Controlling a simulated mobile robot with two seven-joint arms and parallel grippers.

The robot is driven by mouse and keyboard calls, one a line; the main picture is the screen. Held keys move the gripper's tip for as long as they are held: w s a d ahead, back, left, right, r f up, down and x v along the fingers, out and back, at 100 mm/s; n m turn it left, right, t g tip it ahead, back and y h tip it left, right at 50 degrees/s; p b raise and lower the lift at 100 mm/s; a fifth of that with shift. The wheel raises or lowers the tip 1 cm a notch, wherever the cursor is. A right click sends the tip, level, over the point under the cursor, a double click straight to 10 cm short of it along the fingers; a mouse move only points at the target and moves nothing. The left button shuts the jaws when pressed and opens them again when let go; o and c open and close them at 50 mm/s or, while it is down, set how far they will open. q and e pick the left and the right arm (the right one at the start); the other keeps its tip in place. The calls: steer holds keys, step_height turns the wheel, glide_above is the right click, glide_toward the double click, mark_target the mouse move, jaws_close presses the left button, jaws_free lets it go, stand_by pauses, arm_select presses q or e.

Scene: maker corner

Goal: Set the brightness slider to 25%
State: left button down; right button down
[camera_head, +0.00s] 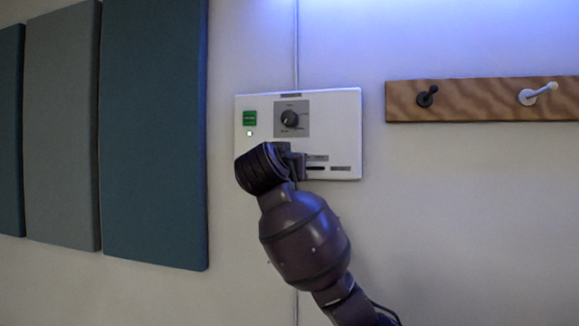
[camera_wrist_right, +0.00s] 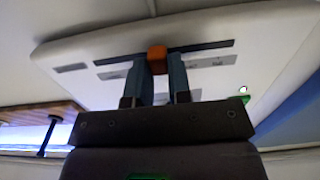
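The white control panel (camera_head: 345,130) is on the wall, and it also shows from close up in the right wrist view (camera_wrist_right: 270,60). The orange slider knob (camera_wrist_right: 157,58) sits near the middle of a dark slot (camera_wrist_right: 205,46) in the right wrist view. My right gripper (camera_wrist_right: 160,65) has one finger on each side of the knob, and both appear to touch it. In the head view my right gripper (camera_head: 294,164) covers the lower middle of the panel and hides the knob. A short dark part of the slot shows beside it. My left gripper is not in view.
A dark rotary knob (camera_head: 289,118) and a green button (camera_head: 250,118) are above the gripper on the panel. A wooden rail (camera_head: 460,100) with hooks is to the right. Padded wall panels (camera_head: 155,130) hang on the left. The wall below is clear.

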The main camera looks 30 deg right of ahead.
steer(key=shift+w+a, duration=1.05)
steer(key=shift+w, duration=0.15)
steer(key=c, duration=1)
jaws_free()
steer(key=shift+c, duration=0.2)
steer(key=shift+s, duration=0.1)
steer(key=b+v, duration=0.2)
steer(key=v, duration=0.8)
steer(key=shift+s+a, duration=0.2)
steer(key=shift+s, duration=0.05)
